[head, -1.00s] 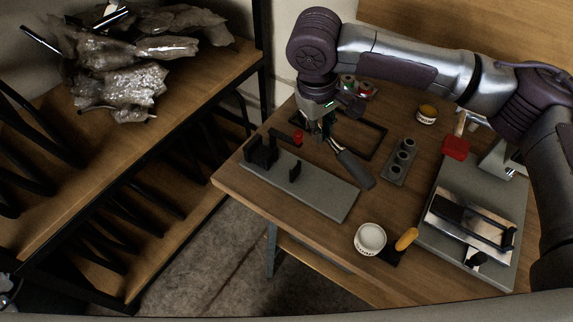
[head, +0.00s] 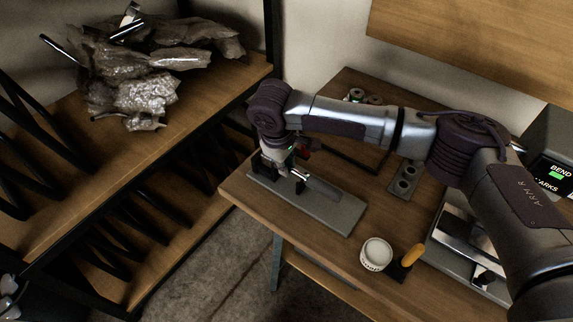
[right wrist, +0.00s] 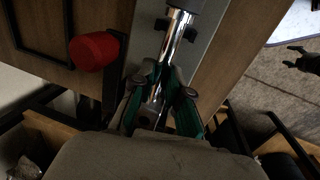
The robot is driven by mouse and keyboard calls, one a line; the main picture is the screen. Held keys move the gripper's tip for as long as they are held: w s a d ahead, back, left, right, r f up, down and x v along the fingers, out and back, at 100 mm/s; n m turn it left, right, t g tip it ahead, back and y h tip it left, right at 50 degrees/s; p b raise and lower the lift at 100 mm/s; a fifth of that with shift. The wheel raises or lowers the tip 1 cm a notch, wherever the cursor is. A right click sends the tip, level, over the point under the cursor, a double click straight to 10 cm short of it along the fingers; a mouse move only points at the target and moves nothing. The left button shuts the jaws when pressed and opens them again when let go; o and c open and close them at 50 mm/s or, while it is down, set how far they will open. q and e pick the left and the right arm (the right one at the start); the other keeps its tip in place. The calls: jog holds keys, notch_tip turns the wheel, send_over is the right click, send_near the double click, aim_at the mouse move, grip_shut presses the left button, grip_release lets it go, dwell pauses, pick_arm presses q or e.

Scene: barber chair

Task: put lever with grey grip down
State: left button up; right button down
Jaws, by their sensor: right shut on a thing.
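The lever has a dark grey grip (head: 322,189) and a chrome shaft (right wrist: 176,42). My right gripper (head: 290,170) is shut on the shaft, with green-lined fingers (right wrist: 163,105) on both sides of it in the right wrist view. The lever is over the grey plate (head: 340,218) with black upright holders, its grip pointing right and toward the front. In the right wrist view the shaft lines up between two black prongs; I cannot tell whether it touches them. A dark claw-like shape (right wrist: 305,60), perhaps my left gripper, shows at that view's right edge.
A red knob (right wrist: 95,50) is close beside my right gripper. On the wooden table stand a white tub (head: 376,253), a yellow-handled tool (head: 412,256) and a grey block with round holes (head: 404,181). A shelf (head: 150,165) with wrapped parcels stands left, across a floor gap.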

jog(key=shift+w+f, duration=0.1)
jog(key=shift+f, duration=0.35)
pick_arm(q)
jog(key=shift+s, duration=0.2)
pick_arm(e)
jog(key=shift+f, duration=0.1)
pick_arm(q)
jog(key=shift+s, duration=0.1)
pick_arm(e)
jog(key=c, duration=1.2)
grip_release()
jog(key=shift+o, duration=0.2)
pick_arm(q)
jog(key=shift+d+f+b, duration=0.1)
jog(key=shift+f+b, duration=0.35)
pick_arm(e)
notch_tip(320, 180, up, 12)
jog(key=s+a, duration=0.1)
jog(key=s, duration=0.1)
jog(key=shift+a, duration=0.25)
